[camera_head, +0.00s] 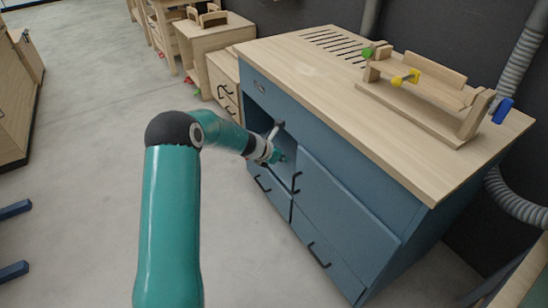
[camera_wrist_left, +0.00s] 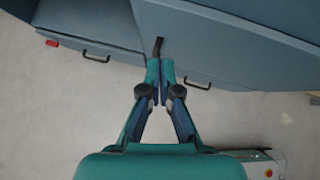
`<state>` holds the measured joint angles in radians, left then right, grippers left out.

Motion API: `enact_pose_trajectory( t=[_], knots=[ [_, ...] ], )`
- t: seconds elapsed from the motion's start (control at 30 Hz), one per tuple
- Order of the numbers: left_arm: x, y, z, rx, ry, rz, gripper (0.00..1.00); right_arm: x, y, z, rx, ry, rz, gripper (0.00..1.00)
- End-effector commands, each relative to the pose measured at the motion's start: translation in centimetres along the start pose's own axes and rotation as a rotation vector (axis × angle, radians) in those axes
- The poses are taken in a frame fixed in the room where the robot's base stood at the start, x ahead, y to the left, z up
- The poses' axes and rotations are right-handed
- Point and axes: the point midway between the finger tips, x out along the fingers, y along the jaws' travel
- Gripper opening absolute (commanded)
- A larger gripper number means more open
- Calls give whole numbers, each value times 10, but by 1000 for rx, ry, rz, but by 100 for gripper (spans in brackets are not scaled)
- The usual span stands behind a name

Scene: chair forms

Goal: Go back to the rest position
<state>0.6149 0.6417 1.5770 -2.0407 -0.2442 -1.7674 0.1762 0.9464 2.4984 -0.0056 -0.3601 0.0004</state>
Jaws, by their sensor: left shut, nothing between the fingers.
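My left gripper (camera_head: 278,157) reaches in from the left to the front of the blue cabinet (camera_head: 345,205), by an open compartment (camera_head: 263,103). In the left wrist view its fingers (camera_wrist_left: 160,66) are shut together with nothing between them. A dark upright handle (camera_wrist_left: 158,46) lies just beyond the fingertips. I cannot tell whether they touch it. In the head view, a black door handle (camera_head: 297,182) shows just below and right of the gripper. My right gripper is not in view.
The cabinet's wooden top (camera_head: 340,75) carries a wooden fixture (camera_head: 425,95) with coloured clamps. Drawers with black handles (camera_head: 318,256) sit below. A wooden drawer unit (camera_head: 222,82) stands behind left. Grey hoses (camera_head: 520,60) run at the right. The floor (camera_head: 80,110) at left is largely clear.

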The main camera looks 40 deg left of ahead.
Motion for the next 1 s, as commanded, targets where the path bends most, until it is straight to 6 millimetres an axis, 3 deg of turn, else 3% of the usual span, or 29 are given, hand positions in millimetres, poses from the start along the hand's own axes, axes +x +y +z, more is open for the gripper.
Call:
enact_pose_trajectory(
  t=[0.2, 0.47, 0.57, 0.67, 0.77, 0.87, 1.0],
  knots=[
    [-32, 4, 2, 2, 1, -2, 0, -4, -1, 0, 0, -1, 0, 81],
    [-40, 2, 3, 4, 1, -7, 0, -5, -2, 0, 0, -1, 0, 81],
    [-41, -9, 13, 18, -2, -24, 0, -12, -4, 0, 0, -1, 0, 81],
    [-35, -41, 26, 44, 6, -77, 0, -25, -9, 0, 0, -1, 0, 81],
    [-25, -96, 20, 42, 52, -169, 0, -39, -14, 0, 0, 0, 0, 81],
    [-20, -165, 1, -73, 125, -275, 0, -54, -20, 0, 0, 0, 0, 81],
    [-30, -264, -43, -480, 314, -368, 0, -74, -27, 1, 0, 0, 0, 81]
  ],
)
